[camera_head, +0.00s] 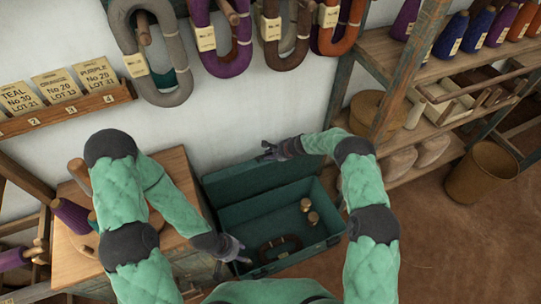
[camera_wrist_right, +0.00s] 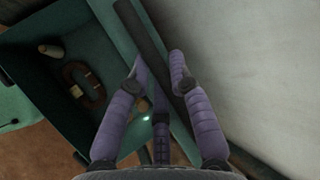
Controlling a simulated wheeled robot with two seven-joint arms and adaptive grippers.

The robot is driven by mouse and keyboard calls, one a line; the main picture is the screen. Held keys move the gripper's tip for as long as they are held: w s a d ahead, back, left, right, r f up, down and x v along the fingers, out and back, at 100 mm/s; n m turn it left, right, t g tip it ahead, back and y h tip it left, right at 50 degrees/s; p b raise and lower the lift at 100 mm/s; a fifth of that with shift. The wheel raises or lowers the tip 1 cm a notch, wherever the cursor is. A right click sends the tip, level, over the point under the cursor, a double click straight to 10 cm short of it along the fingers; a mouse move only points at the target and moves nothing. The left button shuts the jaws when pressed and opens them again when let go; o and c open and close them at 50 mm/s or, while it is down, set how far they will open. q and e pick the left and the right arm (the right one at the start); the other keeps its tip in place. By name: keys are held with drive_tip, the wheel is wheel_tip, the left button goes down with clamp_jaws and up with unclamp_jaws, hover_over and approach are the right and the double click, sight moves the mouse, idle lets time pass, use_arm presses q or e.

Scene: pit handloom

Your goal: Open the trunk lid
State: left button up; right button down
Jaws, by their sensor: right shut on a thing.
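The dark teal trunk (camera_head: 328,236) stands on the floor against the wall, in the lower middle of the head view. Its lid (camera_head: 235,186) is raised, standing up along the back side near the wall. My right gripper (camera_head: 268,152) is at the lid's upper edge and shut on it. In the right wrist view, the fingers (camera_wrist_right: 160,62) lie on both sides of the lid's dark edge (camera_wrist_right: 136,25). My left gripper (camera_head: 240,256) is low at the trunk's front left corner; its fingers are too small to judge. A brown skein (camera_head: 290,242) and bobbins (camera_head: 310,214) lie inside the trunk.
A wooden cabinet (camera_head: 165,165) stands left of the trunk. Shelves (camera_head: 402,163) with baskets and spools stand at the right, with a brown bin (camera_head: 481,172). Yarn skeins (camera_head: 167,65) hang on the wall above. The floor (camera_head: 440,240) right of the trunk is clear.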

drive_tip(key=c, duration=1.2)
unclamp_jaws()
drive_tip(key=shift+w+r, duration=0.1)
drive_tip(key=shift+o, duration=0.5)
